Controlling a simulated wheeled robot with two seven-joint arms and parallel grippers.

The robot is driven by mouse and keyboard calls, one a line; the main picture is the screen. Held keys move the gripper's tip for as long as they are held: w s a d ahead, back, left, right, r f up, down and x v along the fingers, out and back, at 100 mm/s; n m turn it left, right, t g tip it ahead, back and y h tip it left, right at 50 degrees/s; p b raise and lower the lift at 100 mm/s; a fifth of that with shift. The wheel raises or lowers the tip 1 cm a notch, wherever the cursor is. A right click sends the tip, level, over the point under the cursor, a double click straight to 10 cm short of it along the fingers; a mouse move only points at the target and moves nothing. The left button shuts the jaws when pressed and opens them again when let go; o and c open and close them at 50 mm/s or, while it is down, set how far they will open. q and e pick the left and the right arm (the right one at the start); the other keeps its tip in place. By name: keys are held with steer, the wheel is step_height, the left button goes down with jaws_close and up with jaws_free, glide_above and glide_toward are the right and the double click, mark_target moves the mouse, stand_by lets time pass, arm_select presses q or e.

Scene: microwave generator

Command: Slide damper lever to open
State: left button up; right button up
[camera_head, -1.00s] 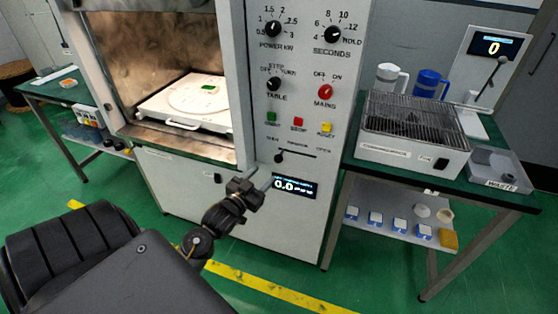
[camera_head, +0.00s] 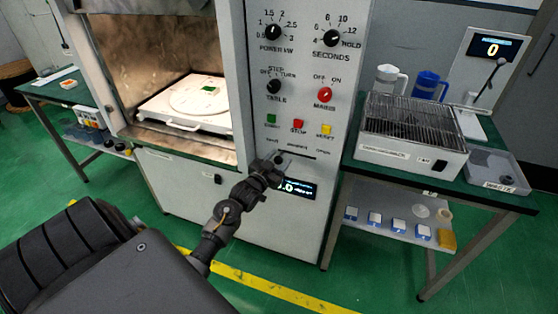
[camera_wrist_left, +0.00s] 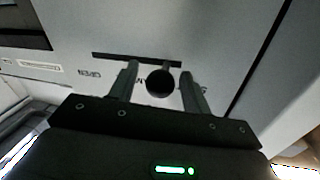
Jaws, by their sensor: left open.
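The damper lever is a round black knob (camera_wrist_left: 160,83) on a dark horizontal slot (camera_head: 300,157) in the white control panel. In the head view the knob is at the slot's left end, largely hidden by my gripper. My left gripper (camera_head: 279,159) is open at the panel. In the wrist view its two fingers (camera_wrist_left: 158,72) stand either side of the knob, with a visible gap on each side. That view appears upside down; the slot extends left from the knob, towards the OPEN label (camera_wrist_left: 89,73). My right gripper is not in view.
Green, red and yellow buttons (camera_head: 298,126) and several dials sit above the slot. A lit display (camera_head: 298,188) is just below, partly behind my gripper. The open oven chamber (camera_head: 160,70) is to the left. A green side table (camera_head: 500,196) stands to the right.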

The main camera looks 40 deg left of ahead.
arm_select(q)
steer(key=shift+c, duration=0.9)
jaws_close()
steer(key=w+d, duration=0.1)
steer(key=d, duration=0.2)
steer(key=w+d+p, duration=0.1)
steer(key=d, duration=0.2)
steer(key=w+d, duration=0.1)
steer(key=d, duration=0.3)
steer(key=shift+w+p, duration=0.2)
steer(key=shift+p, duration=0.1)
steer(key=shift+o, duration=0.9)
jaws_free()
steer(key=shift+d, duration=0.1)
